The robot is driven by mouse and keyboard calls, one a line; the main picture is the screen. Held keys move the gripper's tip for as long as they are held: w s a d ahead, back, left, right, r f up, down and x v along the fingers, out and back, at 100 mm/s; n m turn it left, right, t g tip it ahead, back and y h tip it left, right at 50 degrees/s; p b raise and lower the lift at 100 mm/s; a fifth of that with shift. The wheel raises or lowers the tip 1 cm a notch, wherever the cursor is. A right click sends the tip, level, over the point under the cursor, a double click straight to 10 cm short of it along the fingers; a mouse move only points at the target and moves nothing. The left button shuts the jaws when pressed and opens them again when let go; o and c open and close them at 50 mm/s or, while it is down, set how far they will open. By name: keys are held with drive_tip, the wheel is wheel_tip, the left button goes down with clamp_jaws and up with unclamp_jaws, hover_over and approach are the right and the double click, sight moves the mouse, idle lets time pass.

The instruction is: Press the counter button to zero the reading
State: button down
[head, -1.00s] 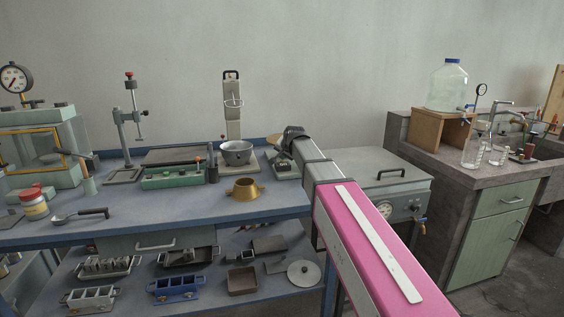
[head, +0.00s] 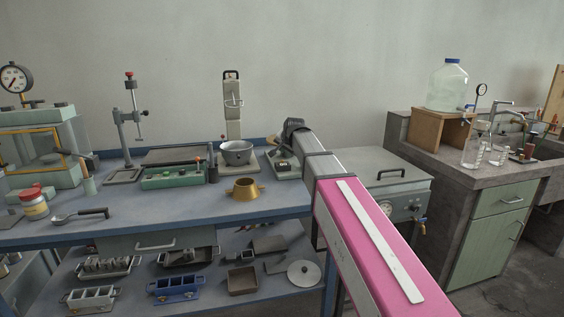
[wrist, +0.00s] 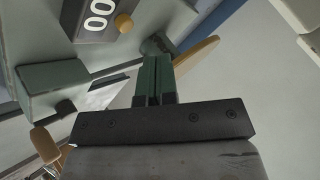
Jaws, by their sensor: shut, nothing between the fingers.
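The counter (wrist: 97,14) is a dark box with large white digits, cut by the top edge of the wrist view; the digits I can see read zeros. A round brass-coloured button (wrist: 124,22) sits just right of the digits. In the head view the counter (head: 283,165) is a small dark block on a grey-green machine at the back right of the bench. My gripper (wrist: 156,60) is shut and empty, its green fingers together. In the wrist picture its tips lie below and right of the button, apart from it. In the head view my wrist hides the fingers.
A grey bowl (head: 238,153) and a brass ring-like pot (head: 244,189) stand left of the machine. A tall upright stand (head: 232,110) rises behind the bowl. A grey lidded tank (head: 385,165) is to the right. The blue bench top (head: 150,212) has free room in front.

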drive_tip(key=shift+r, duration=1.7)
drive_tip(key=shift+s, duration=0.1)
